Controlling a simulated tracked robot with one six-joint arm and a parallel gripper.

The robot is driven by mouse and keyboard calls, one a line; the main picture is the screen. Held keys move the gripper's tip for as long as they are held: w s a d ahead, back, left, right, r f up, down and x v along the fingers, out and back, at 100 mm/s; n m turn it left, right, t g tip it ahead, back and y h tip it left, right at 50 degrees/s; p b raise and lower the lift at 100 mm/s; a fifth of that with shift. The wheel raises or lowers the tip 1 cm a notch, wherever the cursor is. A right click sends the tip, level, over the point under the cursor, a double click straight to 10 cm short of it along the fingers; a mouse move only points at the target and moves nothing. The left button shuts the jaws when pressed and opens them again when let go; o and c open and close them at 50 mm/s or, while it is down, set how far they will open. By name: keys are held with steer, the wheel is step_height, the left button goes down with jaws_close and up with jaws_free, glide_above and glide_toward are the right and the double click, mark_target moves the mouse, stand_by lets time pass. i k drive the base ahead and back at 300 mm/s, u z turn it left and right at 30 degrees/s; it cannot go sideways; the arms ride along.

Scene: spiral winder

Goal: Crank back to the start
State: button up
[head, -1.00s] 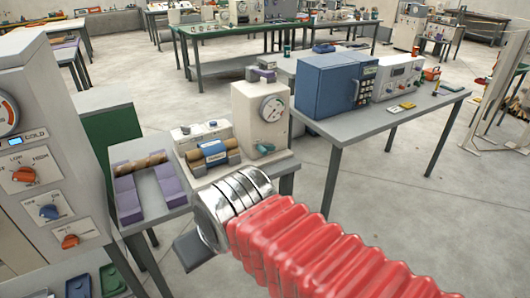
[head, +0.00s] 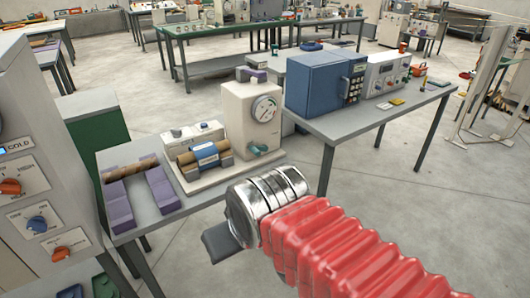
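The spiral winder stands on the near table: a cream housing (head: 238,106) with a round dial (head: 264,108) on its face. A teal crank knob (head: 259,149) sits low on the housing's front. A brown tube with a blue wrap (head: 206,153) lies across the cradle to its left. My gripper (head: 222,241) is in front of the table, to the lower left of the crank and apart from it. Only a dark part of it shows past my metal wrist; its fingertips are hidden, so I cannot tell its opening. The dial reading is too small to tell.
Purple V-blocks (head: 160,188) hold another brown tube (head: 131,168) at the table's left. A control cabinet (head: 35,190) with knobs stands at the left edge. A blue oven-like box (head: 318,86) and a white instrument (head: 386,75) stand on the right table.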

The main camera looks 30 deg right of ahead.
mark_target(257, 150)
steer(key=i, duration=1)
